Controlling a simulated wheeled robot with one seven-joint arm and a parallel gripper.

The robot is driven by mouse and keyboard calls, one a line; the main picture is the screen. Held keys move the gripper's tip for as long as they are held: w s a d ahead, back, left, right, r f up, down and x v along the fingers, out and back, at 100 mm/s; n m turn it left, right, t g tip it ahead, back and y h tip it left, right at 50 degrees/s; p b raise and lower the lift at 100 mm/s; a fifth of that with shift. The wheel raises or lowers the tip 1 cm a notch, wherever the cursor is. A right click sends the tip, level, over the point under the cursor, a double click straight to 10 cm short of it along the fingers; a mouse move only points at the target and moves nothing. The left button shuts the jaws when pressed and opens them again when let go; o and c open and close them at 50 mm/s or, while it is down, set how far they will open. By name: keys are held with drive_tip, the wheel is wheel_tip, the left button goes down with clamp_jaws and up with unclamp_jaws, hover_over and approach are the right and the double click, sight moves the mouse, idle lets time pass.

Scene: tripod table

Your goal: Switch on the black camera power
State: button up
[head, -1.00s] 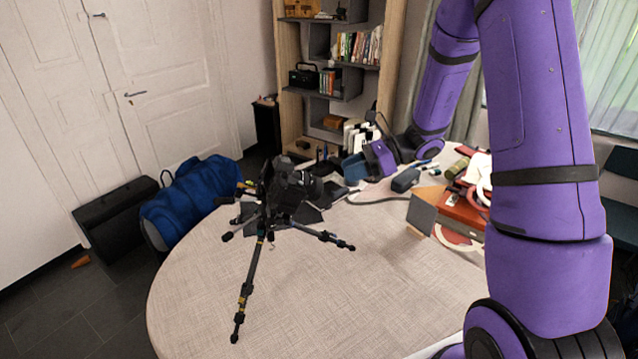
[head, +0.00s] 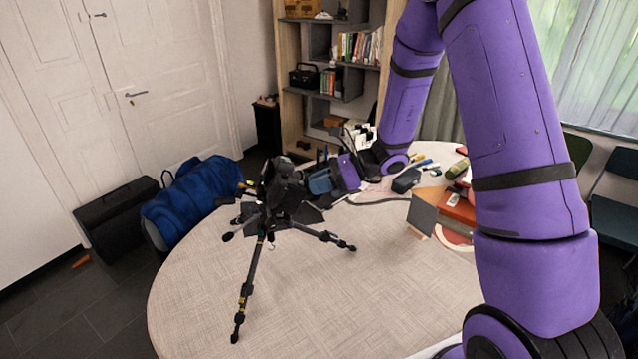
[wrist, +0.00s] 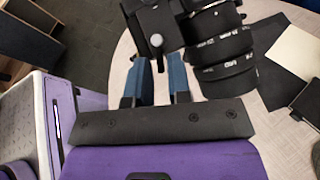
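The black camera (head: 287,185) sits on a dark tripod (head: 250,285) standing on the round table. In the wrist view, the camera body (wrist: 158,22) is at the top, with its ribbed lens (wrist: 222,52) pointing down and right. My gripper (wrist: 161,68) has two blue fingers parted by a narrow gap, with nothing held between them. The fingertips are close to the camera's underside edge, near a small round knob (wrist: 156,40). I cannot tell whether they touch. In the head view, my gripper (head: 312,186) is just right of the camera. The power switch cannot be made out.
The pale round table (head: 330,300) is clear in front. Dark flat sheets (wrist: 285,65) lie beneath the camera. A grey panel (head: 421,214) and a red box (head: 460,208) stand at the right.

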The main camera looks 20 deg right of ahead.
clamp_jaws()
drive_tip(key=shift+s+a+r+m+t+h, duration=0.1)
drive_tip(key=shift+s+m+t+h, duration=0.1)
drive_tip(key=shift+m+t+h, duration=0.45)
drive_tip(key=shift+s+a+f+m+t, duration=0.1)
drive_tip(key=shift+s+m+t, duration=0.2)
drive_tip(key=shift+m, duration=0.8)
drive_tip(key=shift+s+a+r+m+t+h, duration=0.1)
drive_tip(key=shift+m+t+h, duration=0.25)
drive_tip(key=shift+m+t, duration=0.35)
drive_tip(key=shift+o, duration=1.7)
unclamp_jaws()
drive_tip(key=v, duration=1)
drive_tip(key=shift+d+r, duration=0.25)
drive_tip(key=shift+d, duration=0.1)
drive_tip(key=shift+r+g, duration=0.1)
drive_tip(key=shift+g, duration=0.15)
